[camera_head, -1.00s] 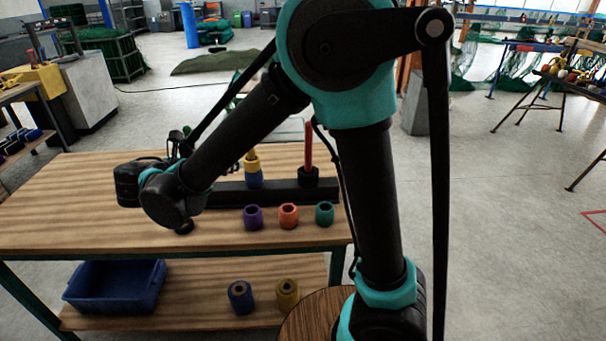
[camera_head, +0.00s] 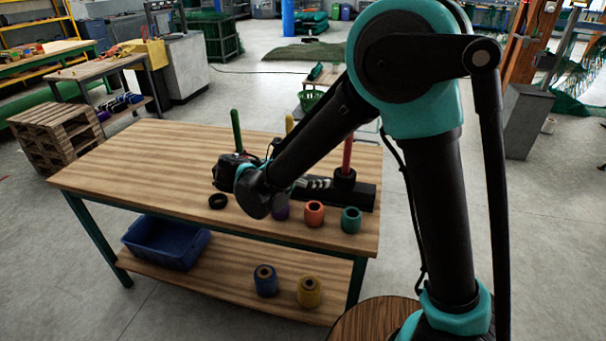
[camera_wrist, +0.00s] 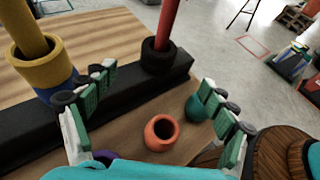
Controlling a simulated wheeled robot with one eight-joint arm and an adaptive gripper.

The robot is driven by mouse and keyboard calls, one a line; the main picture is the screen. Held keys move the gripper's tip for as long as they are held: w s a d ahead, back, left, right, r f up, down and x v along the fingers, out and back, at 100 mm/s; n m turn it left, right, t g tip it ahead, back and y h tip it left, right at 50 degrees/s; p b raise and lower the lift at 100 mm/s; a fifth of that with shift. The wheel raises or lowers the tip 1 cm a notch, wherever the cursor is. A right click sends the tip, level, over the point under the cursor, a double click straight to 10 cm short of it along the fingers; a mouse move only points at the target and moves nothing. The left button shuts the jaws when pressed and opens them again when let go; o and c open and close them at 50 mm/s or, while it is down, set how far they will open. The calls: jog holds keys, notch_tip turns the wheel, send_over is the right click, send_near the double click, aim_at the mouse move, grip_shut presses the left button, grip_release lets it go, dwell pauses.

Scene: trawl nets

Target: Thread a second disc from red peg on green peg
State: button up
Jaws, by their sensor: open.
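The red peg (camera_head: 347,155) stands at the right end of a black bar on the table, with black disc material (camera_head: 344,179) around its base. The wrist view shows the red peg (camera_wrist: 167,25) and black disc (camera_wrist: 160,55) ahead of my gripper; I cannot tell how many discs are there. The green peg (camera_head: 236,130) stands at the left, its base hidden by my arm. My gripper (camera_wrist: 158,96) is open and empty, its fingers spread above the table side of the bar (camera_wrist: 110,92). The gripper also shows beside the red peg in the head view (camera_head: 318,183).
The yellow peg (camera_wrist: 28,25) carries a yellow disc (camera_wrist: 36,62) over a blue one, near the left finger. Purple (camera_head: 281,212), orange (camera_head: 314,213) and teal (camera_head: 351,219) rings stand in front of the bar. A black ring (camera_head: 217,201) lies farther left. The table's left (camera_head: 130,170) is clear.

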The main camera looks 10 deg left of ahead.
aim_at(342, 173)
jog(key=x, duration=1.2)
jog(key=shift+f, duration=0.1)
jog(key=shift+c, duration=0.4)
jog(key=c, duration=1.3)
